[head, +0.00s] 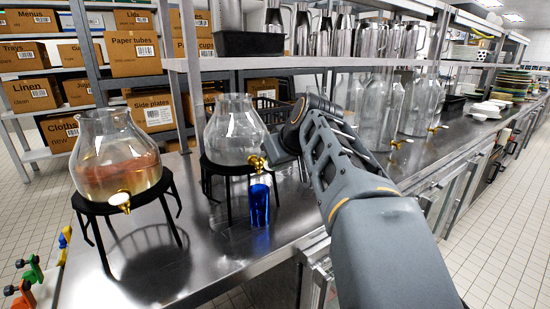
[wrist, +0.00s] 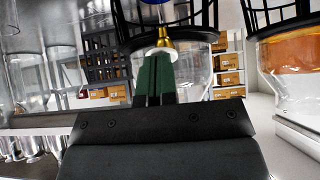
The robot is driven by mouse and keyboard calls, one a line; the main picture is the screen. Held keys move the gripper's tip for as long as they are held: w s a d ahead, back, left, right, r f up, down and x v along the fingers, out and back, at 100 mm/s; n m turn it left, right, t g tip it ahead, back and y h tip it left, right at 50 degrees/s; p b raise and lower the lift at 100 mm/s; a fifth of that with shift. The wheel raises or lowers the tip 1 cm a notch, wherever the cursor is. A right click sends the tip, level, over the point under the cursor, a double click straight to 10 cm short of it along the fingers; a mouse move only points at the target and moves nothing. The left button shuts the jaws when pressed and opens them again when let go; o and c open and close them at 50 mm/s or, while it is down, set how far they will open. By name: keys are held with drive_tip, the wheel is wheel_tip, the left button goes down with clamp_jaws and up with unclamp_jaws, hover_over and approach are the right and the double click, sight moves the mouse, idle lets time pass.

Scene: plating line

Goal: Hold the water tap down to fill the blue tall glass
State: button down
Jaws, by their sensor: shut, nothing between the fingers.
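The blue tall glass (head: 259,206) stands upright on the steel counter, below the brass tap (head: 257,163) of a clear dispenser jar (head: 233,132) on a black stand. Whether there is water in the glass cannot be told. My gripper (head: 270,158) is shut and empty, its fingertips right at the tap. In the wrist view, which is upside down, the green fingers (wrist: 155,76) overlap the tap (wrist: 164,38). Whether they touch it or press it down cannot be told. A bit of blue (wrist: 152,2) shows at the top edge there.
A second dispenser (head: 116,158) with orange-brown drink stands left on its own black stand. Several tall clear jars (head: 378,112) with taps stand to the right. A steel shelf (head: 300,62) with metal jugs runs above. The counter front left of the glass is clear.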

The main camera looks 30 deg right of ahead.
drive_tip(key=shift+r, duration=0.4)
drive_tip(key=s+r+p, duration=0.2)
drive_tip(key=r, duration=0.4)
drive_tip(key=s+r+p, duration=0.2)
drive_tip(key=s+r, duration=0.1)
drive_tip(key=r, duration=0.3)
drive_tip(key=shift+s+d+r+p, duration=0.25)
drive_tip(key=shift+s+r+p, duration=0.05)
drive_tip(key=shift+r+p, duration=0.1)
